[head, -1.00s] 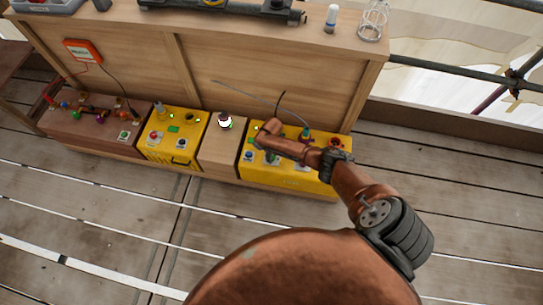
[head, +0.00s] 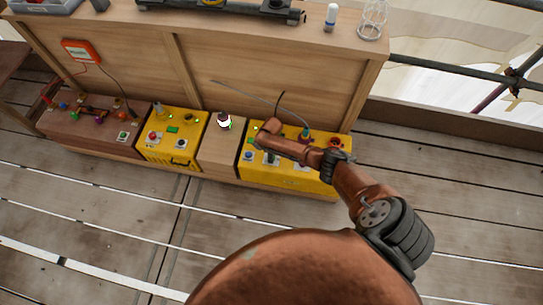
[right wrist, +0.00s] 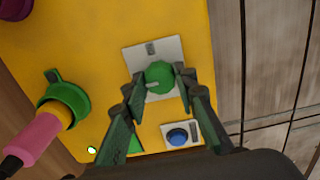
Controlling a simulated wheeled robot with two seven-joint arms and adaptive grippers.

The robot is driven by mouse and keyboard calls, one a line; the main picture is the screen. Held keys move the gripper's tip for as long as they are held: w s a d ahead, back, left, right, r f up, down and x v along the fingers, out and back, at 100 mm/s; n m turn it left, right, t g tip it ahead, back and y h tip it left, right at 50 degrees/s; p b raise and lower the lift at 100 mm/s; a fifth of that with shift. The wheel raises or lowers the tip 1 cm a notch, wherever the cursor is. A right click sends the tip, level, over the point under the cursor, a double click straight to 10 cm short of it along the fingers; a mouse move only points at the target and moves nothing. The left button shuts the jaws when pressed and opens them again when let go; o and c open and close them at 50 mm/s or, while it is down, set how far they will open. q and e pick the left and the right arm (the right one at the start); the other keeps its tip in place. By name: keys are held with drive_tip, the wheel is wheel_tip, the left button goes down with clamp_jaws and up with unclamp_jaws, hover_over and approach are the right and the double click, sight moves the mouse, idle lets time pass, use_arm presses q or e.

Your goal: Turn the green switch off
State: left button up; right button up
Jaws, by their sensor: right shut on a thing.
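The green switch (right wrist: 159,75) is a round green knob on a pale square plate (right wrist: 140,55) on a yellow box, seen in the right wrist view. My right gripper (right wrist: 161,80) has one dark finger on each side of the knob and is shut on it. In the head view my right arm reaches in from the lower right over the right-hand yellow box (head: 300,180). The arm covers part of that box's top there. My left gripper is not in view.
A blue button (right wrist: 178,137) sits close below the switch. A green ring with a pink plug (right wrist: 37,137) stands to its left. A second yellow box (head: 160,154), a wooden block (head: 222,150) and a brown box (head: 85,132) stand further left. A wooden panel rises behind.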

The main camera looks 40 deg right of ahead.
drive_tip(key=o, duration=1.2)
drive_tip(key=shift+c, duration=0.2)
wheel_tip(320, 180, up, 12)
